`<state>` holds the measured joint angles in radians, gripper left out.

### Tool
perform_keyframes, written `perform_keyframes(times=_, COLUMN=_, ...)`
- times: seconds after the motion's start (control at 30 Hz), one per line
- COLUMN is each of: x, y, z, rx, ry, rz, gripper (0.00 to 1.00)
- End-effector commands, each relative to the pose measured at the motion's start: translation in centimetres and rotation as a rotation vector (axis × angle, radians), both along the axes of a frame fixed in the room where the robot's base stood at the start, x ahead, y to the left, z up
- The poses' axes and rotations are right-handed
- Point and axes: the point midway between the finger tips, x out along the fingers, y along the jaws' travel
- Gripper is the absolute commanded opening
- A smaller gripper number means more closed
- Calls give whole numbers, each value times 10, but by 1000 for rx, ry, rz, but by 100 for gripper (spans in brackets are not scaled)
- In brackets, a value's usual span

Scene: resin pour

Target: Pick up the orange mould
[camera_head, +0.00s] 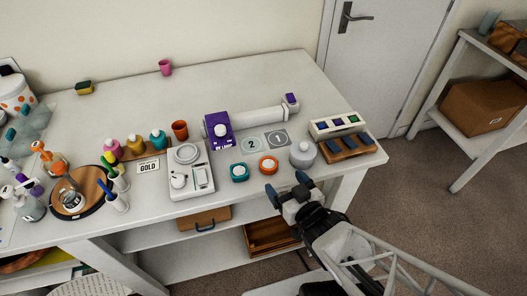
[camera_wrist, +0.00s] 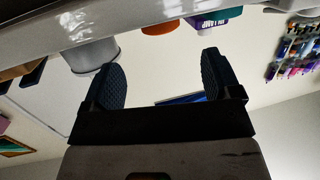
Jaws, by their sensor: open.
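The orange mould (camera_head: 268,165) is a small round piece with a pale centre, on the white table near its front edge. It sits between the teal mould (camera_head: 239,172) and a grey-white round jar (camera_head: 303,154). My gripper (camera_head: 288,187) is open and empty, in front of the mould and slightly right of it, apart from it. In the wrist view my two dark fingers (camera_wrist: 162,68) are spread with nothing between them. The orange mould (camera_wrist: 158,28) shows beyond them near the top, partly cut off.
A white scale (camera_head: 190,174) stands left of the teal mould. Behind are number cards (camera_head: 275,139) and the purple lamp (camera_head: 218,130) with its white tube. A wooden rack (camera_head: 347,146) stands right of the jar.

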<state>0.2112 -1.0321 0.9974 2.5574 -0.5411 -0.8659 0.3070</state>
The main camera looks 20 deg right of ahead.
Motion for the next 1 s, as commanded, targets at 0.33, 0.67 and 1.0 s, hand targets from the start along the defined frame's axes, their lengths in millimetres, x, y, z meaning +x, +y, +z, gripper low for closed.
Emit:
perform_keyframes(times=0.33, x=17, y=3, z=-2, rx=0, ry=0, rz=1, gripper=83)
perform_keyframes(times=0.67, x=25, y=5, z=-4, rx=0, ry=0, rz=0, gripper=83)
perform_keyframes(times=1.0, x=27, y=5, z=-4, rx=0, ry=0, rz=0, gripper=83)
